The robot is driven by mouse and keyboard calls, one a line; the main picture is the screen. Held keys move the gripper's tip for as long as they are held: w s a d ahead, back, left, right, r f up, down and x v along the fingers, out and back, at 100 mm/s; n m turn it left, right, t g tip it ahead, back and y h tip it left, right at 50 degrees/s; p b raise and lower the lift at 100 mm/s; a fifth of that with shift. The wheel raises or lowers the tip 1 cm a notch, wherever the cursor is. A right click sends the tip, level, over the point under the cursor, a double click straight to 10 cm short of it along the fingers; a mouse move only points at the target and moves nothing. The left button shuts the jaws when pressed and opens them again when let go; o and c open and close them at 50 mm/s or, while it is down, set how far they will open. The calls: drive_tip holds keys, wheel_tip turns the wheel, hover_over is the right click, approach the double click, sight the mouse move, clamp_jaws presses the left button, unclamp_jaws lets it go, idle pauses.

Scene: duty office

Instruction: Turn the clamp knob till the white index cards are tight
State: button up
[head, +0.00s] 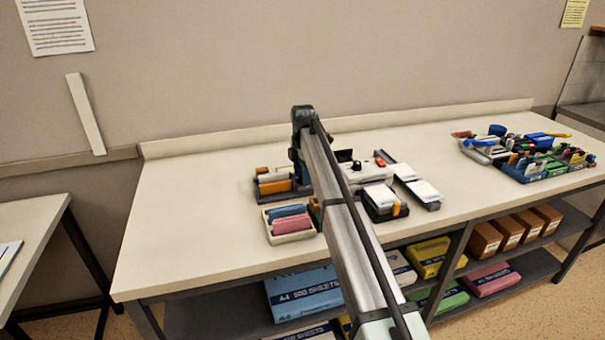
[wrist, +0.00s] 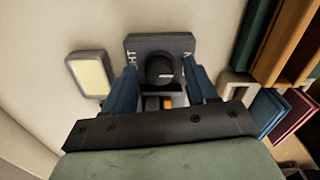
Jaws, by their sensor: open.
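In the wrist view a round black clamp knob (wrist: 159,66) with a short pale mark sits on a dark block (wrist: 135,42) with partly hidden white lettering. My gripper (wrist: 163,78) is open, its two blue fingers to the left and right of the knob, with gaps visible. I cannot tell whether the fingertips are level with the knob. A small pale and orange patch shows below the knob between the fingers. In the head view my arm hides the gripper and knob. I cannot tell for sure which white cards are the clamped ones.
A cream-topped dark case (wrist: 91,76) lies left of the block. In the head view a cream tray (head: 293,238) holds blue and pink packs. A black box with white cards (head: 380,196) stands right of my arm. The bench's left part (head: 190,215) is clear.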

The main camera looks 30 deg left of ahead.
drive_tip(key=shift+c, duration=0.5)
drive_tip(key=c, duration=1)
drive_tip(key=shift+o, duration=0.2)
drive_tip(key=m, duration=0.3)
drive_tip(key=shift+m, duration=2.4)
drive_tip(key=shift+a, duration=0.1)
